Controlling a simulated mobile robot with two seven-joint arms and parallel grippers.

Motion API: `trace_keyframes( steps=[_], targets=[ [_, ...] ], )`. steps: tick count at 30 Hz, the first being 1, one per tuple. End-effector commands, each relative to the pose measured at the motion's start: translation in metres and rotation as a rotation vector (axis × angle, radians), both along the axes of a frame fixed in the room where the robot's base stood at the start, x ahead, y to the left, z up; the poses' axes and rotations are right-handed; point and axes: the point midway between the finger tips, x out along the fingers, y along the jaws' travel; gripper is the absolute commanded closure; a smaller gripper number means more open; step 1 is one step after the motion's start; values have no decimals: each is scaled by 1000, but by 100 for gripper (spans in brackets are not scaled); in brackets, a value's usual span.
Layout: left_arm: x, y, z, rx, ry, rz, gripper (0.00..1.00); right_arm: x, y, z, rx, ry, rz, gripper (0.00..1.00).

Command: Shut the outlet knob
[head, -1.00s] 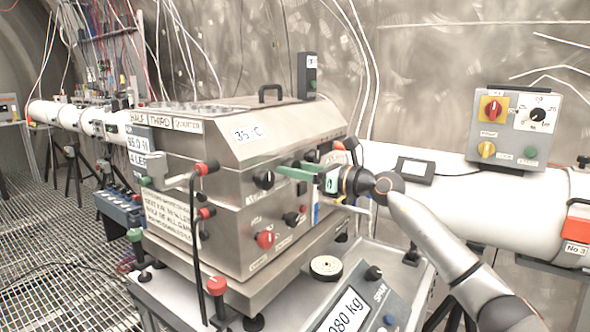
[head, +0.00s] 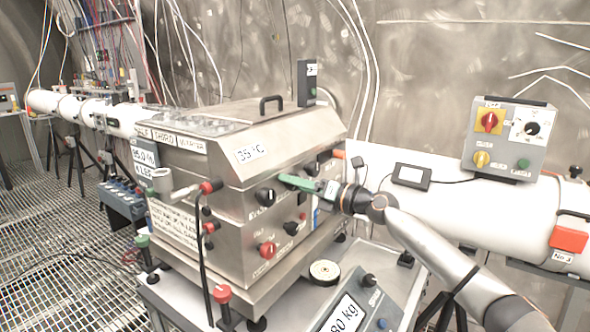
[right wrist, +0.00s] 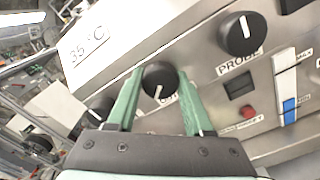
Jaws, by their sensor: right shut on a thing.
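My right gripper (head: 284,179), with green fingers, reaches in from the right to the front face of the steel box (head: 225,205). In the right wrist view its two fingers (right wrist: 160,72) stand on either side of a round black knob (right wrist: 158,76) and are shut on it. Its white pointer line points down in that view, toward a partly covered label that seems to begin with "OUT". In the head view the fingers hide this knob. My left gripper is not in view.
A black PROBE knob (right wrist: 240,33) is close to the right finger in the wrist view. Another black knob (head: 265,197) and a red knob (head: 267,250) are on the same face. A scale panel (head: 350,310) stands below; a white pipe (head: 470,205) runs behind my arm.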

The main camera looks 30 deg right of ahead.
Motion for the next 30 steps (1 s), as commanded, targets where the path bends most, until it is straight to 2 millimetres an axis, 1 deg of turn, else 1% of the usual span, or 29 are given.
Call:
trace_keyframes(
  steps=[1, 3, 9, 12, 19, 30],
  targets=[
    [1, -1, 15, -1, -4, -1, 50, 0, 0, 6, 44, 21, -1, 100],
    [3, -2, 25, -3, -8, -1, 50, 0, 0, 6, 107, 46, 0, 100],
    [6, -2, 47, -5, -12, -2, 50, 0, 0, 5, 282, 116, -2, 100],
    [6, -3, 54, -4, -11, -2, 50, 0, 0, 4, 369, 154, -1, 100],
    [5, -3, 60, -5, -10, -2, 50, 0, 0, 2, 569, 235, -2, 100],
    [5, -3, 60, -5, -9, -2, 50, 0, 0, 2, 894, 368, -2, 100]
  ],
)
